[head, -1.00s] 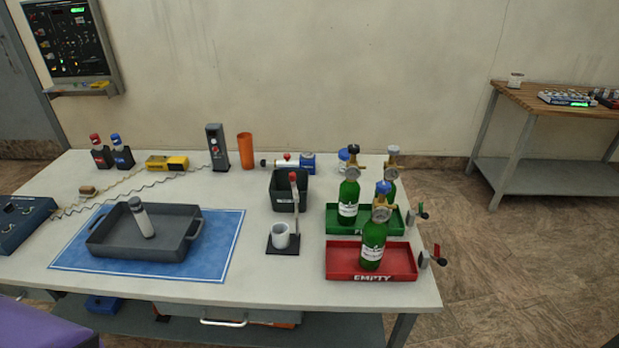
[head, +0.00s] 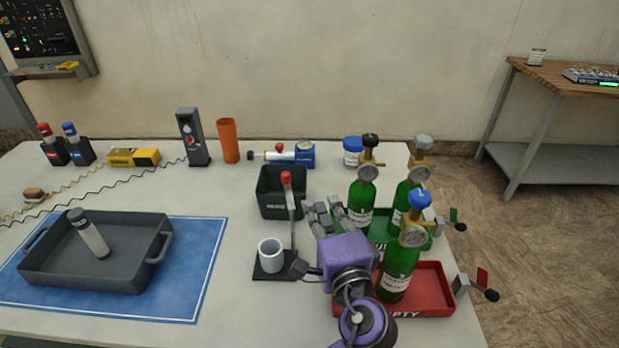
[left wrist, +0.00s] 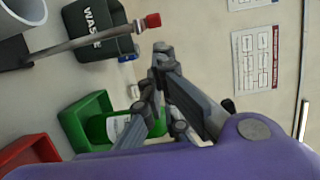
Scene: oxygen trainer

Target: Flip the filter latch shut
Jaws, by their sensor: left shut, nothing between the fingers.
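The filter latch (head: 290,215) is a thin grey lever with a red knob, standing nearly upright on a black base beside a white cup (head: 270,254). In the left wrist view the lever (left wrist: 90,43) runs across the upper left, its red knob close to the fingertips. My left gripper (head: 323,207), with a purple body, is just right of the lever and appears apart from it. Its fingers (left wrist: 162,52) are shut and empty. My right gripper is not in view.
A dark waste bin (head: 268,205) stands behind the lever. Green bottles (head: 399,268) with gauges stand close on the right in a green tray (head: 437,240) and a red tray (head: 436,282). A grey tray (head: 60,285) lies on a blue mat at left.

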